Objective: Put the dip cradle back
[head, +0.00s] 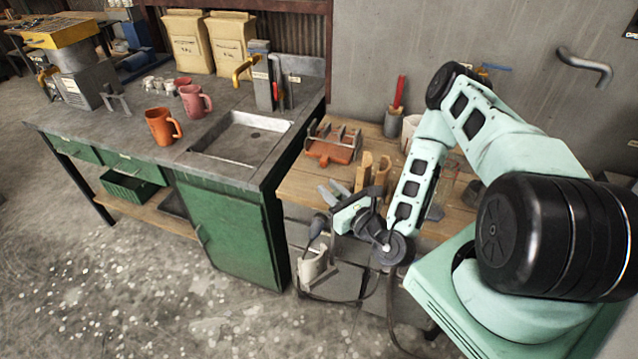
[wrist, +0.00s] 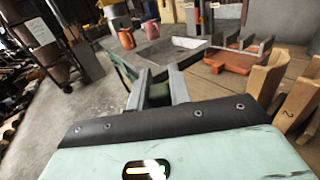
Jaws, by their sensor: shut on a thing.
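My gripper (head: 333,196) hangs over the front left edge of the wooden bench, and its mint and black hand also fills the bottom of the wrist view. Two grey prongs reach forward from the hand in the wrist view (wrist: 163,88). My gripper is shut on what I take to be the dip cradle, but its outline is hard to tell from the grey fingers. An orange tray with grey upright plates (head: 332,146) sits on the bench beyond the gripper, apart from it. The tray also shows in the wrist view (wrist: 232,58).
Wooden blocks (head: 372,172) stand on the bench beside my gripper. A green cabinet (head: 228,235) with a sink (head: 245,137) is to the left. An orange mug (head: 160,127), a pink mug (head: 194,102) and a grey two-pronged stand (head: 117,103) are on its top. The floor in front is clear.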

